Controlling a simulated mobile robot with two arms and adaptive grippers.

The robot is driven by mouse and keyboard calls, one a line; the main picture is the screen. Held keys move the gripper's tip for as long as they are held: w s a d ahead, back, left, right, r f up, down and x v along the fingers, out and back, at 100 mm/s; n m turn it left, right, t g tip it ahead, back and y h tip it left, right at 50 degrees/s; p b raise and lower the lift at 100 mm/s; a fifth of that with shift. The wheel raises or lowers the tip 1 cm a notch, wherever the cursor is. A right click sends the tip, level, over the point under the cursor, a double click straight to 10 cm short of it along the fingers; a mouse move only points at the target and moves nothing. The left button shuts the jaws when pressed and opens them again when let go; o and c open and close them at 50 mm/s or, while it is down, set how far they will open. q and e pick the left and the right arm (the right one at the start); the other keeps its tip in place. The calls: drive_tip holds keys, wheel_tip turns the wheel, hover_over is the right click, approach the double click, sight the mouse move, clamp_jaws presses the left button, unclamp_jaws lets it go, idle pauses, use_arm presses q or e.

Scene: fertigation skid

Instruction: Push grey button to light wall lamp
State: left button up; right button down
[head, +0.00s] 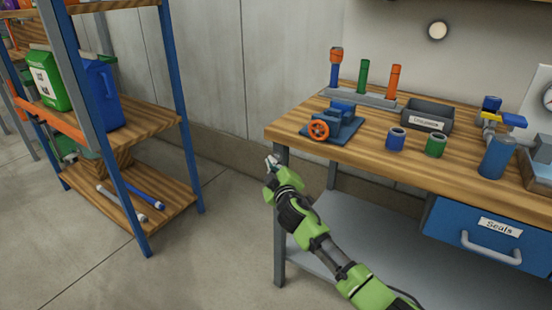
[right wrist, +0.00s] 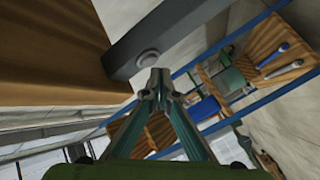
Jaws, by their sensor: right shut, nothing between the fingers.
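A round grey button (right wrist: 149,58) sits on a grey metal bar of the workbench in the right wrist view. I cannot make it out in the head view. My right gripper (right wrist: 160,78) is shut and empty, its tips just below the button in that picture; whether they touch it I cannot tell. In the head view the right gripper (head: 271,162) is beside the bench's left front leg, below the top. A round pale wall lamp (head: 438,30) is on the wall above the bench; I cannot tell whether it is lit. My left gripper is not in view.
The wooden bench top (head: 290,131) holds a blue vise (head: 341,120), a grey bin (head: 428,114) and several cups and tubes. A blue drawer (head: 470,234) hangs under it. A shelf rack (head: 150,122) stands at left, with open floor (head: 215,250) between.

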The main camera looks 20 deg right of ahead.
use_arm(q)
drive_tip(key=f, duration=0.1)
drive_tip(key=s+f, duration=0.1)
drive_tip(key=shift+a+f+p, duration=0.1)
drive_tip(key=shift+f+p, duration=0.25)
use_arm(e)
drive_tip(key=s+a, duration=0.1)
drive_tip(key=a, duration=0.1)
drive_tip(key=s+a, duration=0.2)
drive_tip(key=shift+s+a, duration=0.25)
